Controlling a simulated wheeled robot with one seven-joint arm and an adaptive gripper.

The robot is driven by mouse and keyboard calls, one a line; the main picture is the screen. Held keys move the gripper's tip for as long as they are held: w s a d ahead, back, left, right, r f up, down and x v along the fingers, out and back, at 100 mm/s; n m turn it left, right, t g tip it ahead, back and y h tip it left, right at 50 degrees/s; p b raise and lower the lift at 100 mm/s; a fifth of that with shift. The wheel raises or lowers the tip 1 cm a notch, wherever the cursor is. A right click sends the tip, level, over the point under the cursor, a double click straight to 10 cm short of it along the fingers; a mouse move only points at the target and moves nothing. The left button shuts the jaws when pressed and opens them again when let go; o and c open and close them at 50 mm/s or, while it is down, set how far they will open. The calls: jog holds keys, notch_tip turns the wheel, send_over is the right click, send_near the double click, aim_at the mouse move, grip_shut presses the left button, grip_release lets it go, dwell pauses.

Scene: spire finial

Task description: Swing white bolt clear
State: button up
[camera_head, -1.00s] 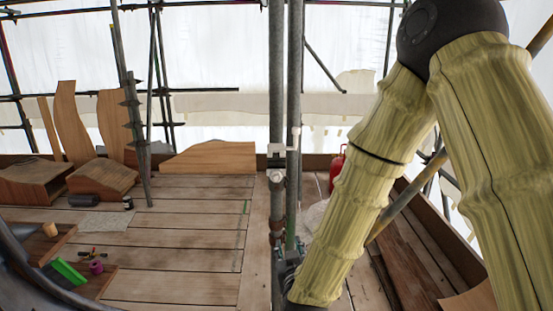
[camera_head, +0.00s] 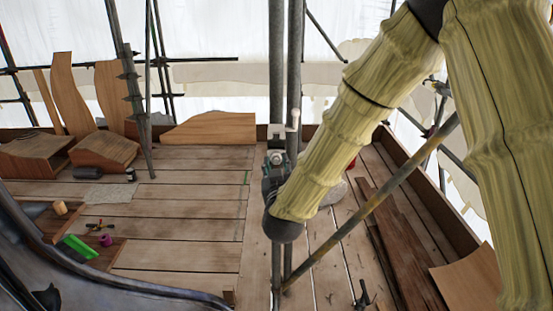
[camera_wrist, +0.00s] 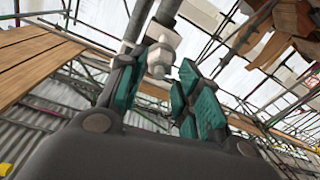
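A white fitting with a bolt (camera_head: 277,131) sits on the left one of two upright grey poles, with a small upright white stub (camera_head: 294,119) at its right side. My gripper (camera_head: 276,158), with teal finger pads, is just below the fitting in the head view, in front of the poles. In the wrist view, the pads stand apart and my gripper (camera_wrist: 160,88) is open and empty. The white fitting (camera_wrist: 162,45) shows beyond the gap between the fingertips, seemingly not touched. The bolt's exact outline is too small to tell.
Two upright scaffold poles (camera_head: 276,60) stand close by my gripper. A slanted pole (camera_head: 375,200) crosses at the right. Wooden boards (camera_head: 205,131) and wooden pieces stand at the back left. A green object (camera_head: 75,247) lies on a low board. The middle plank floor is clear.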

aim_at(276, 157)
jog(key=shift+w, duration=1.3)
